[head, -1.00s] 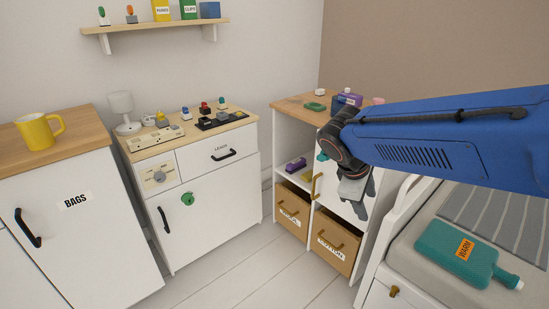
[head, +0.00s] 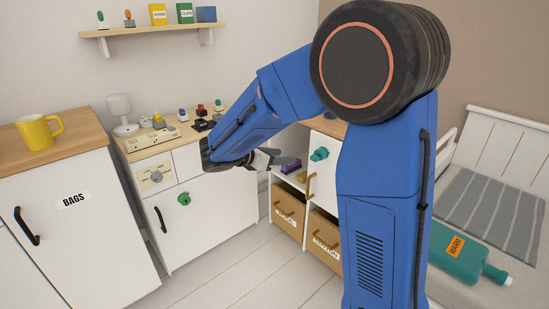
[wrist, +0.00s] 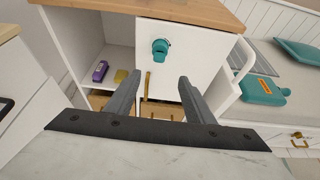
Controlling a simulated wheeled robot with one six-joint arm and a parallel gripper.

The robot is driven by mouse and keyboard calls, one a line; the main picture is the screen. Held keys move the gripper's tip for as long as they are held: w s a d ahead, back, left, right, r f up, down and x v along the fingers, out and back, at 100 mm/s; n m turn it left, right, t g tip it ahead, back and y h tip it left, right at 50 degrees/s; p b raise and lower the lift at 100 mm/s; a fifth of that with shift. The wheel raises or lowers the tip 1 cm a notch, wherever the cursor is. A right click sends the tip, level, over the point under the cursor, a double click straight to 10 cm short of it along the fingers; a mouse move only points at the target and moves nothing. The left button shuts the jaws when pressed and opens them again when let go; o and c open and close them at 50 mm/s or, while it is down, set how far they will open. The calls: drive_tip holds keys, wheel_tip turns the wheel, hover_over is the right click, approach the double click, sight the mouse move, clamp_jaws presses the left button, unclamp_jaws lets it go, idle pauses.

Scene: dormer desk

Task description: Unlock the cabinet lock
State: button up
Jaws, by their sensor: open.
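A teal lock knob (head: 319,154) sits on the white door of the right cabinet (head: 324,180); it also shows near the top of the wrist view (wrist: 161,48). A round green lock (head: 184,199) is on the door of the middle cabinet (head: 215,225). My gripper (head: 285,160) is open and empty, with its fingers pointing right, toward the right cabinet. In the wrist view, its fingers (wrist: 158,84) are spread below the teal knob and apart from it. My arm hides part of the right cabinet in the head view.
Open shelf beside the door holds a purple box (wrist: 100,70) and a yellow item (wrist: 120,77). Labelled drawers (head: 290,207) are below. A brass door handle (wrist: 148,82) hangs under the knob. Floor (head: 240,280) in front is clear.

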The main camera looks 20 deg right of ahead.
sight(314, 157)
drive_tip(key=x, duration=1.7)
drive_tip(key=shift+w+d, duration=0.1)
drive_tip(key=shift+d, duration=0.05)
drive_tip(key=c, duration=1.1)
